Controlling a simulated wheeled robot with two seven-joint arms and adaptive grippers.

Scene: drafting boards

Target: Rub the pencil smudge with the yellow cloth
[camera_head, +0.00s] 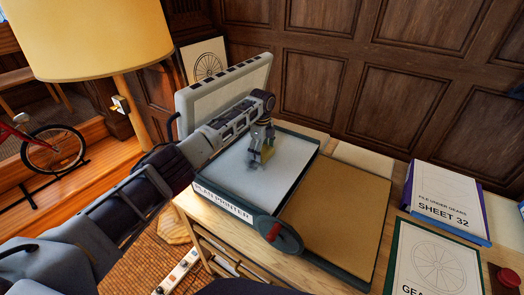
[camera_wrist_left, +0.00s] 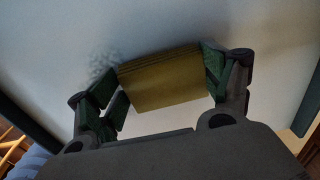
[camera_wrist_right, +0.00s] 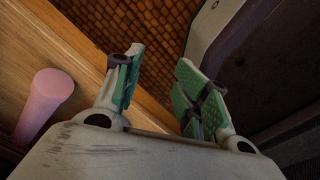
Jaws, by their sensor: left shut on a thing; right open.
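My left gripper (camera_head: 262,143) is shut on the yellow cloth (camera_head: 267,154), low over the pale bed (camera_head: 290,160) of the plan printer. In the left wrist view the cloth (camera_wrist_left: 165,80) is a folded mustard block between the green fingertips (camera_wrist_left: 163,75). The pencil smudge (camera_wrist_left: 98,70) is a faint grey speckled patch just left of the cloth there, partly hidden by a finger. Whether the cloth touches the bed I cannot tell. My right gripper (camera_wrist_right: 158,72) is open and empty in the right wrist view, and is out of the head view.
The printer's raised lid (camera_head: 225,90) stands behind the left arm. A red-handled crank (camera_head: 280,235) is at its front corner. A brown board (camera_head: 335,205), the Sheet 32 box (camera_head: 447,205) and a gear drawing (camera_head: 438,262) lie to the right. A pink cylinder (camera_wrist_right: 45,100) is beside my right gripper.

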